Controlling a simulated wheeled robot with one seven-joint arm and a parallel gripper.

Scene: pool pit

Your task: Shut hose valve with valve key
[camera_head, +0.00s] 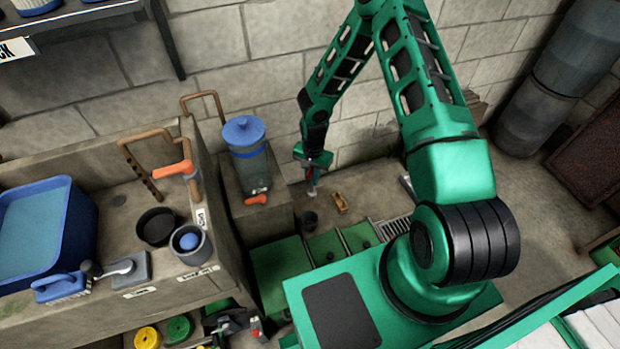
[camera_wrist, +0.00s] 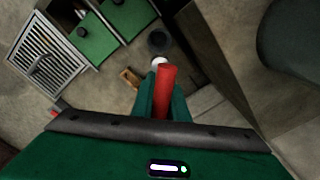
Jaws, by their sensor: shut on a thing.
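My gripper (camera_head: 313,165) hangs over the pit floor at the end of my bent arm. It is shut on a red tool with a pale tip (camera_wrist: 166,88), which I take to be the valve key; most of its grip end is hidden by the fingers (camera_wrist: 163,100). The pale tip (camera_head: 311,188) points down in the head view. Below it on the floor is a small dark round cup (camera_head: 309,219), also seen just beyond the tip in the wrist view (camera_wrist: 159,40). A brass-coloured piece (camera_head: 341,203) lies beside it. I cannot tell which part is the hose valve.
A blue-lidded container (camera_head: 245,150) with an orange-handled tap (camera_head: 256,199) stands on a ledge to the left. Green lids (camera_head: 325,247) and a floor grate (camera_head: 394,228) lie nearby. A bench with a blue tub (camera_head: 35,228) is at left. Open floor lies to the right.

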